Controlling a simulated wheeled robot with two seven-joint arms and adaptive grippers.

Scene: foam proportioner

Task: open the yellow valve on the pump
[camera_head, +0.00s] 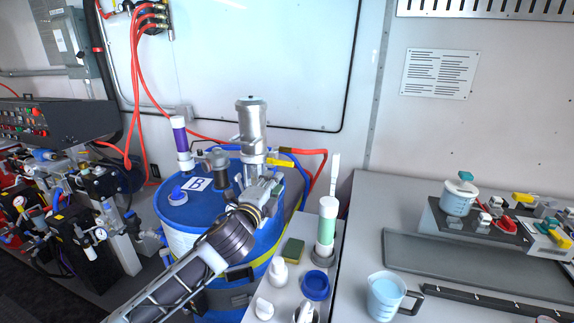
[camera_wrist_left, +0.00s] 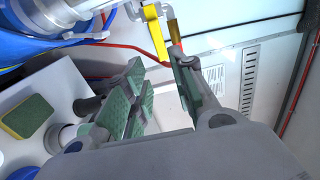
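The yellow valve (camera_head: 281,162) is a small yellow lever at the base of the grey metal pump (camera_head: 251,125), which stands on the blue drum. In the left wrist view the yellow valve (camera_wrist_left: 154,32) is an angled lever at the top, its lower end close to the tip of the right-hand finger; I cannot tell if they touch. My left gripper (camera_head: 264,187) is just below and in front of the valve in the head view. In the left wrist view my left gripper (camera_wrist_left: 158,80) has its green-padded fingers apart, with nothing held between them. My right gripper is out of view.
The blue drum (camera_head: 180,220) is partly behind my left arm. Red and blue hoses run behind the pump.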

